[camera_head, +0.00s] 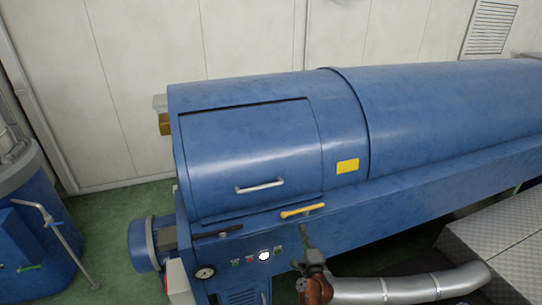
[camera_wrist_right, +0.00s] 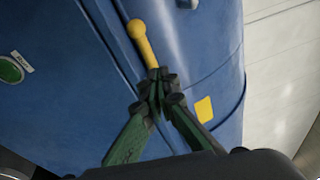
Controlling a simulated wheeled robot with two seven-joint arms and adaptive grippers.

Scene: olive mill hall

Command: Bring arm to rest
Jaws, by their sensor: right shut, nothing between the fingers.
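My right gripper (camera_head: 306,233) is in front of the blue machine (camera_head: 430,110), just below a yellow lever (camera_head: 302,211). In the right wrist view the fingers of the right gripper (camera_wrist_right: 160,83) are closed together with nothing between them. The yellow lever (camera_wrist_right: 144,42), with its round end, lies just past the fingertips there. I cannot tell whether the tips touch it. My left gripper is not in view.
The machine has a closed hatch (camera_head: 250,150) with a silver handle (camera_head: 260,186). A black lever (camera_head: 217,232), a gauge (camera_head: 205,273) and several buttons sit below it. A metal-plate surface (camera_head: 500,240) is at lower right. Green floor (camera_head: 115,215) shows at left, beside another blue vessel (camera_head: 25,215).

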